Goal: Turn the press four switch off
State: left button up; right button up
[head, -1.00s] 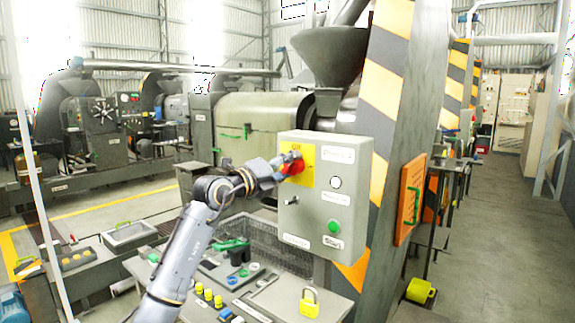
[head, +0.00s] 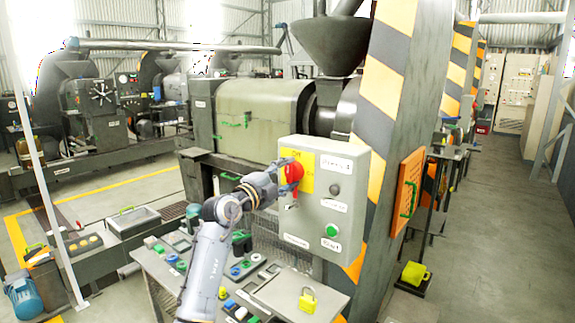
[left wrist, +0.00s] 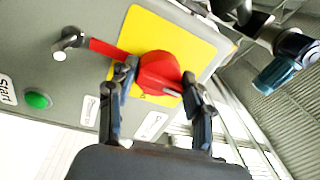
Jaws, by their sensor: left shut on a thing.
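The press four switch is a red rotary knob (head: 293,172) on a yellow plate (head: 306,160), on the front of a grey control box (head: 348,165). My left gripper (head: 277,184) reaches it from the left. In the left wrist view, the two dark fingers of my left gripper (left wrist: 160,82) are shut on the red knob (left wrist: 160,70), one on each side. A red bar (left wrist: 108,48) runs from the knob towards a small metal selector (left wrist: 70,43). The round lamp (head: 335,189) on the box looks dark grey. My right gripper is not in view.
A green button (head: 332,230) sits low on the box. Below is a console (head: 335,300) with several buttons and a yellow padlock (head: 309,299). A striped pillar (head: 385,120) stands behind the box.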

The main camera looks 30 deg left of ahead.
pick_arm(q)
jog(key=shift+f, duration=0.2)
jog(key=shift+d, duration=0.1)
jog(key=shift+f+n, duration=0.15)
jog(key=shift+n, duration=0.15)
jog(key=o, duration=1.1)
jog(key=shift+r, duration=0.2)
jog(key=s, duration=0.8)
jog(key=s+a+f, duration=0.1)
jog(key=s, duration=0.3)
jog(key=shift+w, duration=0.1)
